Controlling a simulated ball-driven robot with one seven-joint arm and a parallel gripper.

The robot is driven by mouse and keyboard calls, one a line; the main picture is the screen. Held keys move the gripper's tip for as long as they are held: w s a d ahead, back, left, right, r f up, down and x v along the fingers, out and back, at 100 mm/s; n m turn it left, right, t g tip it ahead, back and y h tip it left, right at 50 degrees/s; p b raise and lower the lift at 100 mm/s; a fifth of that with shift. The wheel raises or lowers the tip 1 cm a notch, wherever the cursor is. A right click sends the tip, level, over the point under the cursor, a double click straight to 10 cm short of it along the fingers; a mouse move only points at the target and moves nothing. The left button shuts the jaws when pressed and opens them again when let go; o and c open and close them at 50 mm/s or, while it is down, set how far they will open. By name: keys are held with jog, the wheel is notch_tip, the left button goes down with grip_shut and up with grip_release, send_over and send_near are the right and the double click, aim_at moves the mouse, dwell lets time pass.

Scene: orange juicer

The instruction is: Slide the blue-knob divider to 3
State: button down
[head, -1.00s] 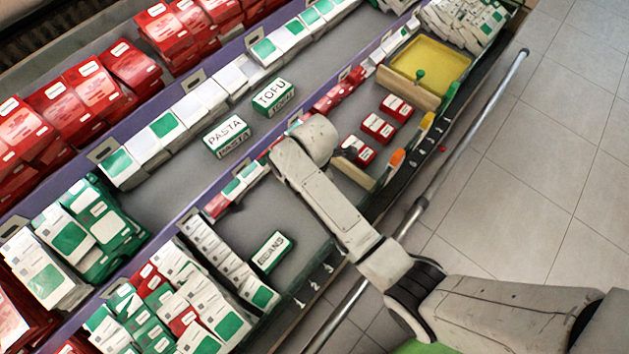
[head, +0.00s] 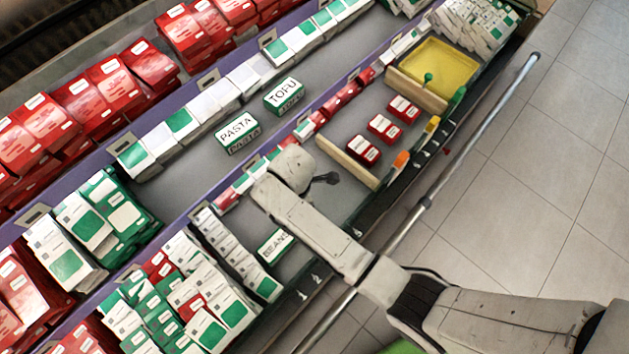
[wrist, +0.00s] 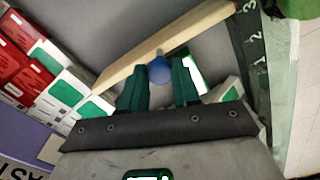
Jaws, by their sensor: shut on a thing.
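The knob is hidden there.
A green-and-white box (wrist: 195,76) is close to my right finger. The BEANS box (head: 274,246) is partly hidden by my arm. Red boxes (head: 384,128) and a green-knob divider (head: 415,90) lie farther right. Packed boxes (head: 195,290) stand at lower left.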

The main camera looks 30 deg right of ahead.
jog(key=a, duration=0.1)
jog(key=s+a, duration=0.1)
jog(key=a, duration=0.1)
jog(key=shift+a, duration=0.15)
jog(key=c, duration=0.8)
grip_release()
notch_tip(320, 180, up, 11)
jog(key=shift+f, duration=0.1)
